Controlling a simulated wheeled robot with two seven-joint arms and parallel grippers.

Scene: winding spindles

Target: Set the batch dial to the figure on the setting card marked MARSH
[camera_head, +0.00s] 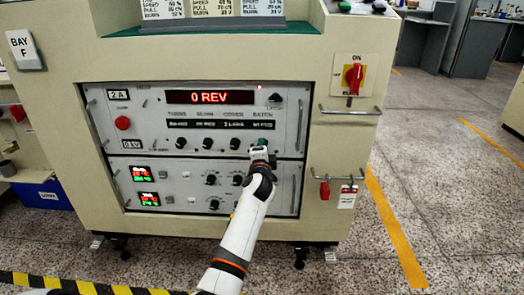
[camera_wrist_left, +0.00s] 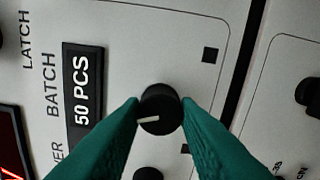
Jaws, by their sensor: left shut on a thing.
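The batch dial is a black round knob (camera_wrist_left: 160,109) with a white pointer mark, which points left in the left wrist view. The window (camera_wrist_left: 83,88) beside the word BATCH reads 50 PCS. My left gripper (camera_head: 260,146) is at the panel's BATCH position, its green fingertips on both sides of the knob and shut on it; they hide the knob in the head view. Setting cards (camera_head: 211,8) stand on top of the machine, cut off by the upper picture edge. Their headings are out of view, so I cannot tell which is MARSH.
The red display (camera_head: 210,97) reads 0 REV. Several other black knobs, including one (camera_head: 208,143) left of my gripper, sit in the same row. A red emergency button (camera_head: 122,123) is at the left, a red switch (camera_head: 354,78) at the right. Metal handles (camera_head: 350,111) stick out.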

